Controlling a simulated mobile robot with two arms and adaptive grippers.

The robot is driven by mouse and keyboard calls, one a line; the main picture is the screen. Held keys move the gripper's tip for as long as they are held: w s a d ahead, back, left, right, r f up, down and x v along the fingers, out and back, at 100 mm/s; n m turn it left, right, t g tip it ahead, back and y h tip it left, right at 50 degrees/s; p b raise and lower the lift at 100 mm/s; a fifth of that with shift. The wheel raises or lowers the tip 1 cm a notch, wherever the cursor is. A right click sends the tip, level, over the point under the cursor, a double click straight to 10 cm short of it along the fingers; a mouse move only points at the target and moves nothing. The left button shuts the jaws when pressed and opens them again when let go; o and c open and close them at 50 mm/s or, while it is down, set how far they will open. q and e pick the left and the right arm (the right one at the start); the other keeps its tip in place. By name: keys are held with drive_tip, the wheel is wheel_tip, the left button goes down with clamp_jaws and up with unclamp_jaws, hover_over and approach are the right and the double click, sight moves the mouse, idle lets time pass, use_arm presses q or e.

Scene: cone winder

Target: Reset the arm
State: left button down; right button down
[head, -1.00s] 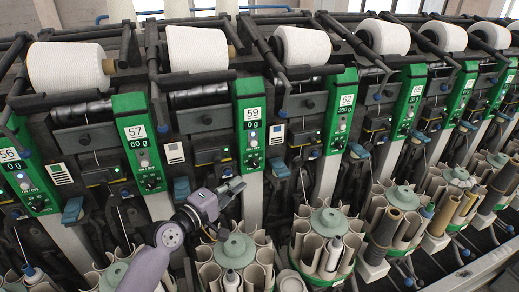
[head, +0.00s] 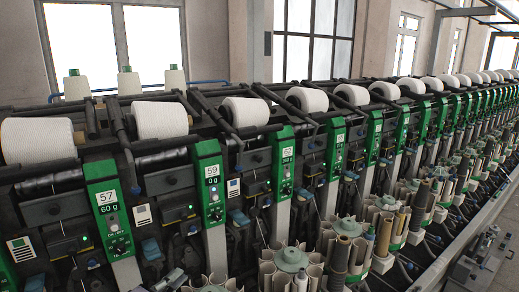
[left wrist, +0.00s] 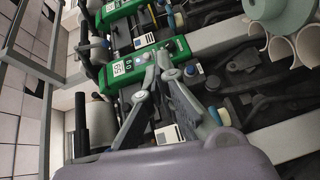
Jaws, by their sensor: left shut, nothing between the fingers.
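My left gripper (head: 172,280) shows only in part at the bottom edge of the head view, in front of the machine beneath the units marked 57 and 59. In the left wrist view its two grey fingers (left wrist: 157,62) come together at the tips, shut and empty. There the tips appear over the green panel marked 59 (left wrist: 128,66); whether they touch it I cannot tell. Most of my left arm is outside the head view. My right gripper is in neither view.
The cone winder runs away to the right, with white yarn cones (head: 160,119) on top and green panels (head: 208,180) below. Round bobbin magazines (head: 290,259) stick out along its lower front. A metal rail (head: 440,250) and open floor lie at the right.

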use_arm(q)
drive_tip(key=s+d+f+m+g+y, duration=0.1)
drive_tip(key=s+d+f+m+g, duration=0.25)
drive_tip(key=s+f, duration=0.25)
drive_tip(key=s+d+f+m+g+y, duration=0.1)
drive_tip(key=s+d+f+m+g, duration=0.1)
drive_tip(key=s+f+m+g, duration=0.3)
drive_tip(key=s+a+f+m+g+y, duration=0.2)
drive_tip(key=s+f+m, duration=0.1)
drive_tip(key=s, duration=0.7)
drive_tip(key=s+a+f+m+g+y, duration=0.2)
drive_tip(key=s+a+f+y, duration=0.1)
drive_tip(key=s, duration=0.7)
wheel_tip(320, 180, down, 27)
drive_tip(key=s, duration=0.2)
drive_tip(key=s+a+f+g+b, duration=0.1)
drive_tip(key=s+a+f+g, duration=0.1)
drive_tip(key=s+f, duration=1.4)
drive_tip(key=shift+s+a+m, duration=0.25)
drive_tip(key=shift+a+m, duration=0.1)
drive_tip(key=shift+a, duration=0.05)
